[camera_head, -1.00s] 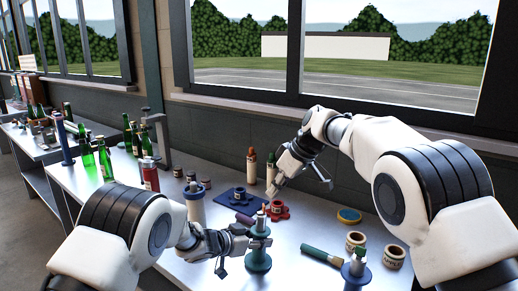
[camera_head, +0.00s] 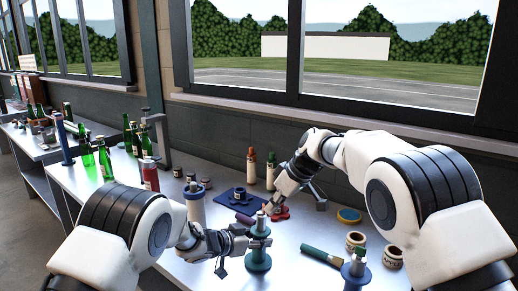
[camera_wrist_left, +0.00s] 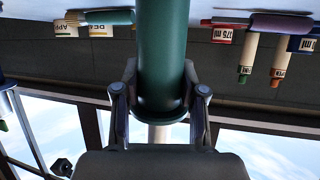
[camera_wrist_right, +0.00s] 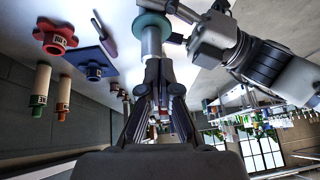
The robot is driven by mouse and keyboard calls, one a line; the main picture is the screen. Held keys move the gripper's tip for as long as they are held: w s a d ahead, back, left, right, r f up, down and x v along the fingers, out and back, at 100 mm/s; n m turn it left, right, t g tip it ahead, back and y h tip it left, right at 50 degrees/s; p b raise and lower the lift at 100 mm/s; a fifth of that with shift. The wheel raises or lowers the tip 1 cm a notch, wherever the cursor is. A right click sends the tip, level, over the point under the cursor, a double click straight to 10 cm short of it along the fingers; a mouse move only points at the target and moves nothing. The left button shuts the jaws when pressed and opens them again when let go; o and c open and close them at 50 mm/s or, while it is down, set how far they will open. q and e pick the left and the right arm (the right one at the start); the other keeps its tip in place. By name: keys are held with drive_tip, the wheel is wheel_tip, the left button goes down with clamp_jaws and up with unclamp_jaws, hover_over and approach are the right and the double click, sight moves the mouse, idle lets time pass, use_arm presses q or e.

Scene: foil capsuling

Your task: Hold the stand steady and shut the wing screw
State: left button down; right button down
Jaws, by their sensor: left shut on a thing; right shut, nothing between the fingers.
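The stand (camera_head: 258,246) is a teal-green post with wide round collars and a paler top, upright near the front of the table. My left gripper (camera_head: 247,242) is shut around its post. In the left wrist view the green post (camera_wrist_left: 162,50) runs between both fingers. My right gripper (camera_head: 268,209) is shut and empty, close to the stand's top. In the right wrist view its closed fingers (camera_wrist_right: 163,66) point at the grey cylinder and teal collar (camera_wrist_right: 154,22) of the stand. I cannot make out the wing screw clearly.
A blue flanged piece (camera_head: 232,200) and a red one (camera_head: 281,213) lie behind the stand. To the right are a green-handled tool (camera_head: 322,255), a second stand (camera_head: 356,270), label rolls (camera_head: 392,256) and a tape ring (camera_head: 349,215).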

use_arm(q)
drive_tip(key=shift+f, duration=0.1)
use_arm(e)
drive_tip(key=shift+w+a, duration=0.15)
drive_tip(key=shift+w, duration=0.25)
drive_tip(key=shift+w, duration=0.15)
idle(0.3)
drive_tip(key=shift+w+d+f, duration=0.1)
drive_tip(key=shift+w+d, duration=0.35)
drive_tip(key=shift+w, duration=0.05)
use_arm(q)
drive_tip(key=shift+d+f, duration=0.1)
drive_tip(key=shift+s, duration=0.1)
use_arm(e)
drive_tip(key=shift+d, duration=0.1)
wheel_tip(320, 180, up, 6)
drive_tip(key=d, duration=0.1)
idle(0.5)
